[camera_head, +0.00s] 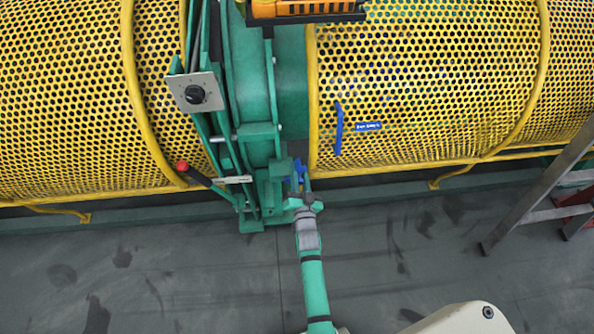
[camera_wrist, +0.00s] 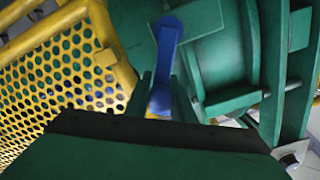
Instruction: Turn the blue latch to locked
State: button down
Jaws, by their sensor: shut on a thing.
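The blue latch (camera_head: 296,167) is at the lower part of the green machine frame, right at the tip of my arm in the head view. In the wrist view the blue latch (camera_wrist: 167,45) is a bar with rounded ends. It stands close to upright in that picture, its top leaning slightly right. My gripper (camera_head: 303,184) is at the latch, and in the wrist view its two thin green fingers (camera_wrist: 161,92) stand either side of the bar's lower part. It is shut on the latch. The latch's lower end is partly hidden behind my gripper's body.
Yellow perforated guards (camera_head: 420,80) flank the green frame (camera_head: 250,80). A red-tipped lever (camera_head: 183,166) and a knob plate (camera_head: 195,93) sit left. A ladder (camera_head: 540,195) stands right; floor between is clear.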

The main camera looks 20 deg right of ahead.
dwell(0.4)
jog(key=c, duration=1.5)
grip_release()
jog(key=v, duration=1)
jog(key=shift+s, duration=0.4)
